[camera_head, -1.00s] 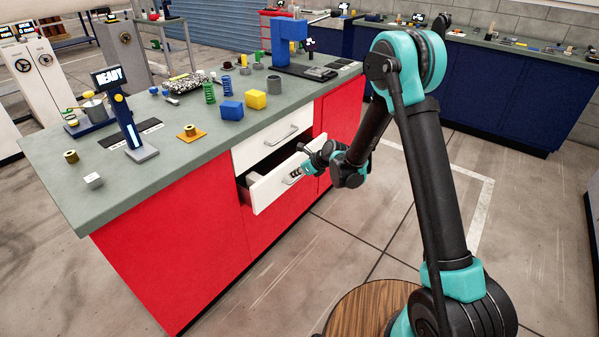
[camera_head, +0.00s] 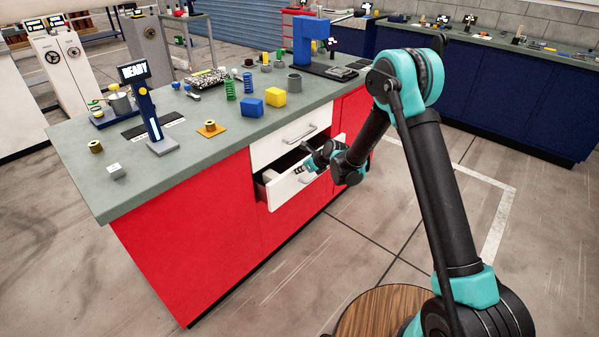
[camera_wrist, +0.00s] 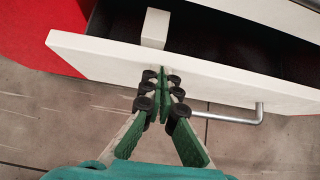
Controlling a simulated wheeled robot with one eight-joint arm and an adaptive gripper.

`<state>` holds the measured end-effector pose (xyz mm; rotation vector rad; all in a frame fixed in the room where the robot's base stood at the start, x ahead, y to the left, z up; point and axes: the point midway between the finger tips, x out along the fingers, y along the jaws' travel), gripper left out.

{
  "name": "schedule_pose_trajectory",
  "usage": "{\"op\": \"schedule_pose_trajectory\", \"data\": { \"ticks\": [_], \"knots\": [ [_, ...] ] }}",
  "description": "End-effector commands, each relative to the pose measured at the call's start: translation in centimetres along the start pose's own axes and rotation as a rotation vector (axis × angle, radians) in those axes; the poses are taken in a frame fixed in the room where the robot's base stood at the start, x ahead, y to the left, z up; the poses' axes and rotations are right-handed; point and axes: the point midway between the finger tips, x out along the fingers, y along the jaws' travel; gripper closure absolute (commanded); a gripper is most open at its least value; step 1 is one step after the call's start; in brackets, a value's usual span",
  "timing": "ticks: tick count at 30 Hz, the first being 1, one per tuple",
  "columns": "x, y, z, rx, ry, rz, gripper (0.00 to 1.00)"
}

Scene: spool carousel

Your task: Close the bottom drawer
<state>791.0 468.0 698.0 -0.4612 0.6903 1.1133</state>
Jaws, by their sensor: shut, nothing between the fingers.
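The bottom drawer (camera_head: 285,190) is a white-fronted drawer in the red cabinet, pulled partly out, with its dark inside showing. In the wrist view its white front (camera_wrist: 100,57) crosses the picture, and its metal handle (camera_wrist: 235,117) is right of my fingers. My gripper (camera_head: 306,169) is at the drawer front. In the wrist view my gripper (camera_wrist: 163,90) is shut and empty, with its fingertips at the drawer front's outer face, left of the handle. I cannot tell for certain whether they touch. A pale block-like piece (camera_wrist: 155,28) shows behind the front, inside the drawer.
The closed top drawer (camera_head: 290,138) is above. The grey-green worktop (camera_head: 205,145) overhangs the drawers and carries a blue box (camera_head: 251,108), a yellow box (camera_head: 275,97), a READY display post (camera_head: 148,110) and other parts. The floor in front of the cabinet is clear.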

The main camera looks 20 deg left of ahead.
Motion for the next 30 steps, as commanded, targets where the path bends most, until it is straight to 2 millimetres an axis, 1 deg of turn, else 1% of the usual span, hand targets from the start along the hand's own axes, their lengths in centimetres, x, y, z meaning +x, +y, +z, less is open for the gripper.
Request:
{"op": "schedule_pose_trajectory", "data": {
  "ticks": [2,9,13,16,24,30],
  "knots": [
    [1.0,0.1,0.9,-0.002,0.000,0.002,1.00],
    [5.1,0.1,5.0,-0.003,0.001,0.002,1.00],
    [6.4,0.1,6.4,-0.002,0.000,0.002,1.00],
    [6.8,0.1,6.8,-0.001,-0.001,0.001,1.00],
    [6.8,0.1,6.8,-0.001,-0.002,0.001,1.00],
    [6.4,-0.4,6.4,0.000,-0.002,0.001,1.00]
  ]
}}
